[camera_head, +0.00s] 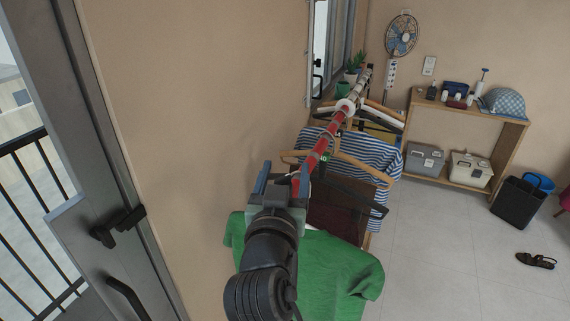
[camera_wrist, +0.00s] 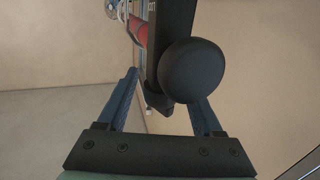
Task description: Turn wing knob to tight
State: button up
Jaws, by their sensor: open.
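My gripper (camera_head: 284,172) is open at the near end of the red clothes rail (camera_head: 322,146), above a green shirt. Its two blue fingers also show in the wrist view (camera_wrist: 165,92), spread apart. A dark bar (camera_wrist: 171,35) and a round black ball (camera_wrist: 192,71) stand in front of and partly between the fingers, and hide part of the right one. I cannot tell whether these belong to the wing knob, or whether the fingers touch them. In the head view my gripper hides the rail's near end, and no wing knob shows clearly.
A green shirt (camera_head: 310,270) and a striped shirt (camera_head: 375,153) hang from the rail, with several hangers. The wall (camera_head: 190,120) is close on the left. A wooden shelf (camera_head: 465,122) with boxes stands at the back right.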

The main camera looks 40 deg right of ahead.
jog(key=shift+w+d, duration=0.15)
jog(key=shift+d, duration=0.05)
grip_shut()
dwell(0.3)
